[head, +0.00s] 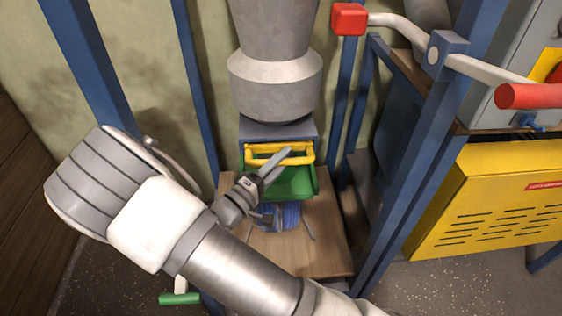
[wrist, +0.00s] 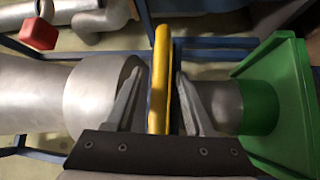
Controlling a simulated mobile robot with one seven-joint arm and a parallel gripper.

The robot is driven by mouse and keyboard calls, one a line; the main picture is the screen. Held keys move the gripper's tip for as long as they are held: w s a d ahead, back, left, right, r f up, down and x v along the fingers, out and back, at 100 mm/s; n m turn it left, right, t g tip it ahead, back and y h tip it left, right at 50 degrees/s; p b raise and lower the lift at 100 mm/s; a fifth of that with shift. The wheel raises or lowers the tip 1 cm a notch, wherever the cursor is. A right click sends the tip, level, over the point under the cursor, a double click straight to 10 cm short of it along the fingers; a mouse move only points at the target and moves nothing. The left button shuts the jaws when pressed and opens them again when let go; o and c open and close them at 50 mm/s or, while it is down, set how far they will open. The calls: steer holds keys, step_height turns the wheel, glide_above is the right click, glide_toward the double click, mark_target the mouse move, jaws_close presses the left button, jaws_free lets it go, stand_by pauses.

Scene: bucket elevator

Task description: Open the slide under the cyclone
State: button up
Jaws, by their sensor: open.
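The grey cyclone (head: 275,85) hangs at the top centre in the head view. A blue-grey slide housing (head: 278,130) sits below its outlet. A yellow handle (head: 257,161) projects from the front, above a green hopper (head: 298,185). My gripper (head: 275,165) is at the handle. In the wrist view, my gripper (wrist: 160,70) is open, with one finger on each side of the yellow handle bar (wrist: 160,90). I cannot tell whether either finger touches the bar. The hopper (wrist: 285,95) is on the right there, the cyclone (wrist: 90,95) on the left.
Blue frame posts (head: 345,110) stand on both sides. A pale lever with red ends (head: 350,19) reaches in at upper right. A yellow slotted guard (head: 490,200) is at right. A wooden board (head: 325,235) lies below the hopper. A green-ended handle (head: 180,298) is at lower left.

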jaws_close()
stand_by(1.4)
